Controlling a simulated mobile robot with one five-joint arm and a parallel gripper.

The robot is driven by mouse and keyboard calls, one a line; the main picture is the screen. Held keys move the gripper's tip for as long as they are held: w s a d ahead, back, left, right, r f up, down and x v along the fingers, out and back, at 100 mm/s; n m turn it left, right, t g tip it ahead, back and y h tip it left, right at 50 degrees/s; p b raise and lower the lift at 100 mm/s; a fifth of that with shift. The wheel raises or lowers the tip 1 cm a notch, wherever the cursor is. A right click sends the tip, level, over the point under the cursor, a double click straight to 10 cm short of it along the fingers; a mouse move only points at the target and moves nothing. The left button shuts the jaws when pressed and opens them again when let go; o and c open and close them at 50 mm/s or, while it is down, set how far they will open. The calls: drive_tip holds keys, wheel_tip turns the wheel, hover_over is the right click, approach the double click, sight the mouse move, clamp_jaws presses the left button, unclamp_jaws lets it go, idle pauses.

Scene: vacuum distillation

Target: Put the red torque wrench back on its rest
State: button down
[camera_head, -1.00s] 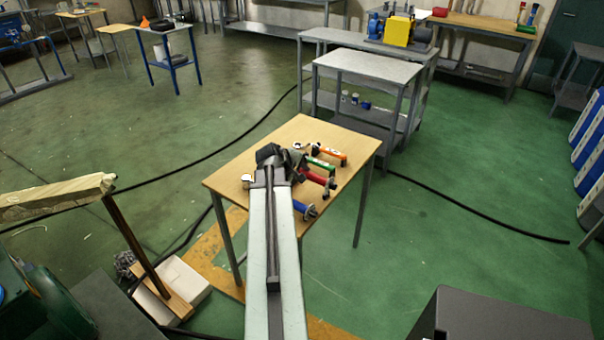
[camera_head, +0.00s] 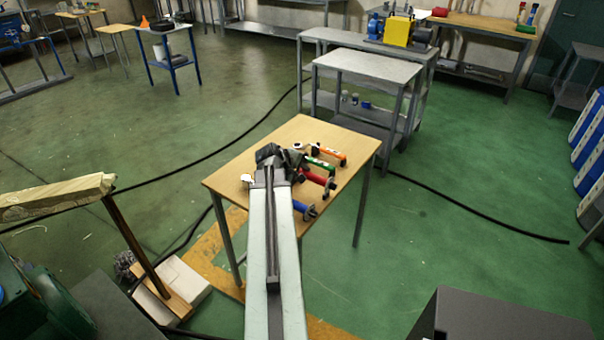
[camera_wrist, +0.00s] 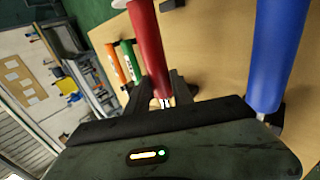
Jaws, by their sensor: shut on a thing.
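The red torque wrench (camera_head: 317,178) is at the middle of a row of coloured-handled wrenches over the wooden table (camera_head: 235,178). In the wrist view its red handle (camera_wrist: 148,45) runs down between my fingers. My gripper (camera_wrist: 159,92) is shut on it. In the head view my gripper (camera_head: 287,164) is over the table, and my arm hides part of the tools. A dark support (camera_head: 330,187) shows by the red handle's end. I cannot tell whether the wrench touches it.
A blue-handled wrench (camera_head: 303,208) lies on the near side, close to my gripper in the wrist view. Green (camera_head: 321,163) and orange (camera_head: 331,153) wrenches lie on the far side. A grey metal table (camera_head: 365,65) stands behind. A black cable (camera_head: 470,212) crosses the floor.

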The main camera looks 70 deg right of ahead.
drive_tip(key=shift+f+b, duration=1.45)
drive_tip(key=c, duration=1)
unclamp_jaws()
drive_tip(key=shift+c, duration=0.2)
